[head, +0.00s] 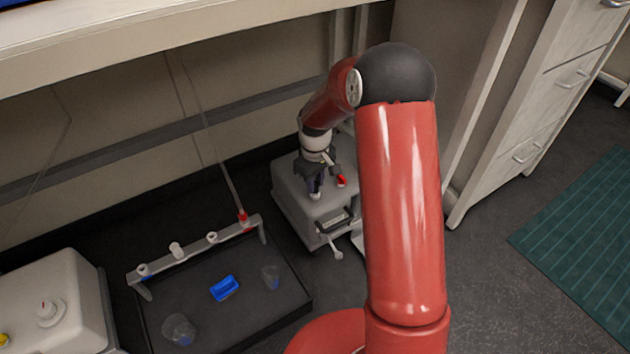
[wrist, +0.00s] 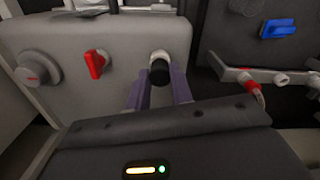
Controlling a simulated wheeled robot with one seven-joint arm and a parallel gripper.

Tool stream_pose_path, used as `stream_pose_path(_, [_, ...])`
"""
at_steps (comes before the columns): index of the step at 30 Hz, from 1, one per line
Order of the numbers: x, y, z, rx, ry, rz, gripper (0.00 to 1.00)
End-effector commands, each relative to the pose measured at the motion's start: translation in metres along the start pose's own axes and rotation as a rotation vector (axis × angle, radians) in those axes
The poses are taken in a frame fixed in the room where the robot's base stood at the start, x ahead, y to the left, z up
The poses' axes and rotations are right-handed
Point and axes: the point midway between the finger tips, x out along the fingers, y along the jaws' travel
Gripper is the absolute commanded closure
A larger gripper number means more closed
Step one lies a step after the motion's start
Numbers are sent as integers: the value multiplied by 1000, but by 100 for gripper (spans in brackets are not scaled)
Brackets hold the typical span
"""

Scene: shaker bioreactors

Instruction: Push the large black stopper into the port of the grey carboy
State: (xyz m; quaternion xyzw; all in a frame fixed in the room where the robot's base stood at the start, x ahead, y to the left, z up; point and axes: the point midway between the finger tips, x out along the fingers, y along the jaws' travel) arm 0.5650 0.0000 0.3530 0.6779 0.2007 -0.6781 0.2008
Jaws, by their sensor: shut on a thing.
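The grey carboy (head: 290,200) is a box-shaped body under my arm in the head view. In the wrist view its grey top (wrist: 125,35) fills the upper left. A white port (wrist: 158,55) stands on it. The black stopper (wrist: 160,73) is between the purple fingers of my gripper (wrist: 160,82), which is shut on it. The stopper overlaps the port's near edge in this view; I cannot tell whether it touches or enters the port. In the head view my gripper (head: 315,182) points down over the carboy, and its fingers hide the stopper.
A red valve handle (wrist: 95,63) and a grey knob (wrist: 38,70) stand on the carboy beside the port. A black tray (head: 245,316) with a blue block (head: 225,288), clear vessels and a grey rail (head: 195,248) lies left. A white container (head: 70,285) is farther left. A bench overhangs behind.

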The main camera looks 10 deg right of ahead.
Motion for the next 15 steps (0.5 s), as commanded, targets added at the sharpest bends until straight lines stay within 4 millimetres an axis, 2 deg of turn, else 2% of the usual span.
stream_pose_path(15, [6, 0, 0, 0, 0, 0, 100])
